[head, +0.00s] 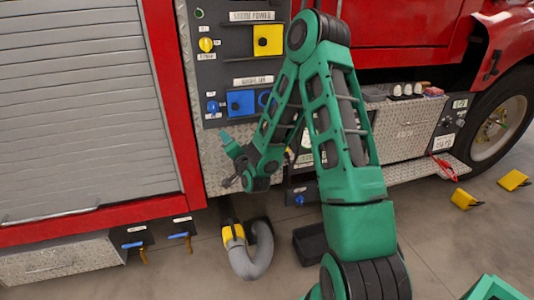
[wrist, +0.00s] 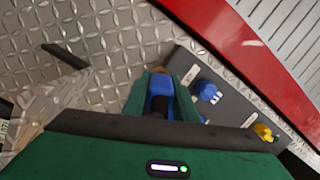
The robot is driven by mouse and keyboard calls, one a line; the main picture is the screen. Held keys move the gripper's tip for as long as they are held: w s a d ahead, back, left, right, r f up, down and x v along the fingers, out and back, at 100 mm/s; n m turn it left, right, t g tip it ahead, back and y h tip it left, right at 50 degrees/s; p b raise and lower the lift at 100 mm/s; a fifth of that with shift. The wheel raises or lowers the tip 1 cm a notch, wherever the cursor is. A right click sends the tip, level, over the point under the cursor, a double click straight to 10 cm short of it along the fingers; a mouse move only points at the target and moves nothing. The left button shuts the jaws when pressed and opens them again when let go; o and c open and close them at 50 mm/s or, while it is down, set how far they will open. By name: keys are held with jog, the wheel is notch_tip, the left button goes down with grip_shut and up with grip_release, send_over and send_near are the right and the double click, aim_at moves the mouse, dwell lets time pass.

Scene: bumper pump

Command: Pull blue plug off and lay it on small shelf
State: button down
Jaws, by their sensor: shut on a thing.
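My gripper (head: 229,139) is in front of the diamond plate, just below the dark panel on the truck's side. In the wrist view its green fingers (wrist: 160,97) are shut on the blue plug (wrist: 160,83). A brass-coloured end shows beyond the fingertips, with tread plate and the panel's edge behind it. In the head view the fingers hide the plug. The blue square fitting (head: 240,103) on the panel is above my gripper. A narrow dark ledge (wrist: 63,57) sticks out from the tread plate in the wrist view; I cannot tell whether it is the small shelf.
The panel also carries a blue knob (head: 212,107), a yellow knob (head: 206,44) and a yellow fitting (head: 267,40). A roller shutter (head: 80,100) is at left. A grey hose (head: 252,262) hangs low. My arm hides part of the truck's side.

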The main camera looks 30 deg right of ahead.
jog(key=s+d+f+n+h, duration=0.3)
jog(key=s+d+n, duration=0.7)
jog(key=s+n, duration=0.1)
jog(key=shift+w+d+f, duration=0.4)
jog(key=shift+w+f, duration=0.1)
jog(key=shift+w, duration=1.15)
jog(key=shift+w+d+f, duration=0.35)
jog(key=shift+w+f, duration=0.1)
jog(key=shift+w, duration=1.2)
jog(key=shift+w+d+f, duration=0.4)
jog(key=shift+w+f, duration=0.1)
jog(key=shift+w, duration=1.15)
jog(key=shift+f, duration=1.75)
jog(key=c, duration=1.4)
grip_release()
jog(key=shift+o, duration=0.2)
